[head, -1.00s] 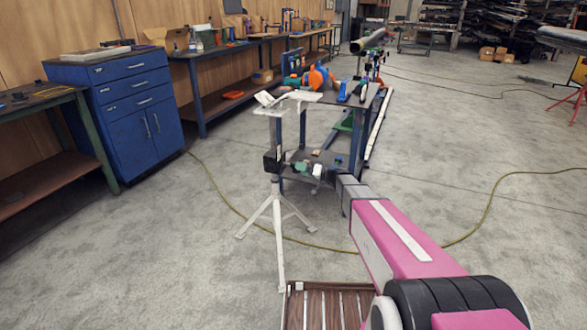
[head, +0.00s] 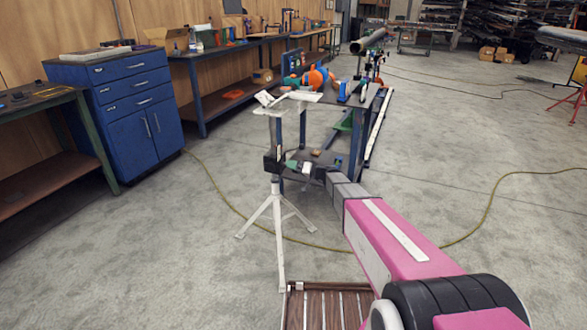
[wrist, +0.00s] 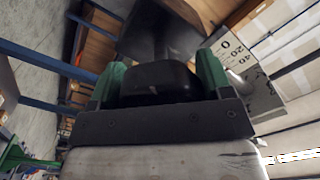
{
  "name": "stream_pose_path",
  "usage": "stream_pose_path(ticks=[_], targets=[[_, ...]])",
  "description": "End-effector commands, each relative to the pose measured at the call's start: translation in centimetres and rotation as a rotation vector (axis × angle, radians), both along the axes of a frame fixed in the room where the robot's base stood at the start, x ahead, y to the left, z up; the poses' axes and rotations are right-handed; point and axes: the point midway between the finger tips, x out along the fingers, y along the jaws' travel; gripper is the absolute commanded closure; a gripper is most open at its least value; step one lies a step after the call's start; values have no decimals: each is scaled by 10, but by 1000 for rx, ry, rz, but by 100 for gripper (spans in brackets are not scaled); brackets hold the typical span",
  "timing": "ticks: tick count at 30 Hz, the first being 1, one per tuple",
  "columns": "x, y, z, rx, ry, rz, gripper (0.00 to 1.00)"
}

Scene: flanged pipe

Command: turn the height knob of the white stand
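The white stand (head: 277,215) is an upright tripod with a V-shaped top (head: 288,97), left of my arm. Its black height knob (wrist: 158,82) shows in the wrist view between my gripper's two green fingers. My gripper (wrist: 160,78) has its fingers wide apart, one on each side of the knob and very close to it. Firm contact is not clear. In the head view my gripper (head: 290,165) is small, right beside the black collar (head: 271,161) of the stand. A number scale (wrist: 238,65) is at the right of the wrist view.
A workbench (head: 345,128) with tools and a lower shelf stands just behind the stand. A blue cabinet (head: 128,100) is at the left. A slatted wooden item (head: 325,305) lies near the stand's front leg. A yellow cable (head: 225,202) crosses the otherwise open floor.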

Motion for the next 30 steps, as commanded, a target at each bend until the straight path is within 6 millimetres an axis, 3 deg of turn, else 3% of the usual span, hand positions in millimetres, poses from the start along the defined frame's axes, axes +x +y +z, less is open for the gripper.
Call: stream_pose_path(ticks=[11, 30], targets=[[0, 0, 0, 31, 88, -1, 51], [-1, 0, 2, 221, 621, -1, 51]])
